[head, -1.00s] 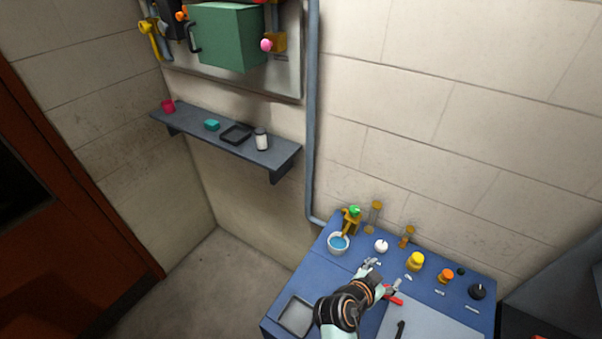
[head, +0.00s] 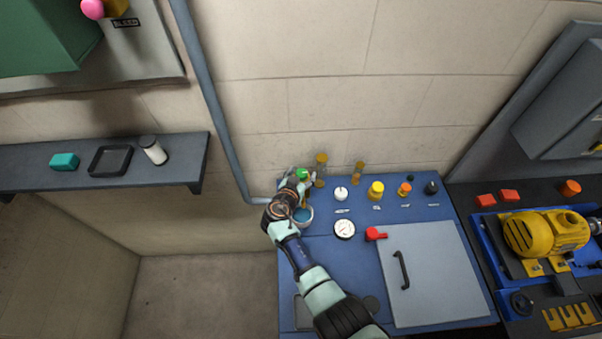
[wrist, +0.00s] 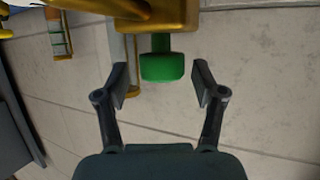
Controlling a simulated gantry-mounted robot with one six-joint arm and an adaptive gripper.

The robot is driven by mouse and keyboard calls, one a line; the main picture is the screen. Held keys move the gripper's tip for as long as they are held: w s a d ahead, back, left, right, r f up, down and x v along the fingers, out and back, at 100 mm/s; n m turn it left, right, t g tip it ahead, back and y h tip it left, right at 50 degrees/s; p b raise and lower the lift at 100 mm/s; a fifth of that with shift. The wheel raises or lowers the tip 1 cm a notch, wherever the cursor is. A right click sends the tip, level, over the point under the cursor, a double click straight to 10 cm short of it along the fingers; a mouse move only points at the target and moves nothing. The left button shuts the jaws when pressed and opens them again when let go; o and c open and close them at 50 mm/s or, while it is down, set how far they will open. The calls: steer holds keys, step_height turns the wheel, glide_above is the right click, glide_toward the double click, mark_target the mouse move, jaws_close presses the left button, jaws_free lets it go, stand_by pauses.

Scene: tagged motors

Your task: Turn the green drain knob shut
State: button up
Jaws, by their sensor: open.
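The green drain knob (wrist: 162,67) shows in the wrist view on a short green stem below a yellow-brass valve body (wrist: 155,14). My gripper (wrist: 160,80) is open, with one finger on each side of the knob and a gap on both sides. No contact shows. In the head view the green knob (head: 302,174) stands at the back left of the blue bench (head: 360,262), and my gripper (head: 293,180) is right at it, partly covering the valve. A bowl with blue liquid (head: 303,215) sits below the valve, partly hidden by my wrist.
White (head: 341,194), yellow (head: 376,190), orange (head: 404,189) and black (head: 431,188) knobs stand in a row to the right. Brass sight tubes (head: 321,166) stand close behind. A gauge (head: 344,229) and red handle (head: 376,234) lie nearer. A grey pipe (head: 215,105) runs down the wall.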

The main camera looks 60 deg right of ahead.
steer(key=shift+w+d+f, duration=0.1)
steer(key=shift+d+f, duration=0.15)
steer(key=shift+d, duration=0.25)
steer(key=c, duration=1.2)
steer(key=shift+o, duration=0.2)
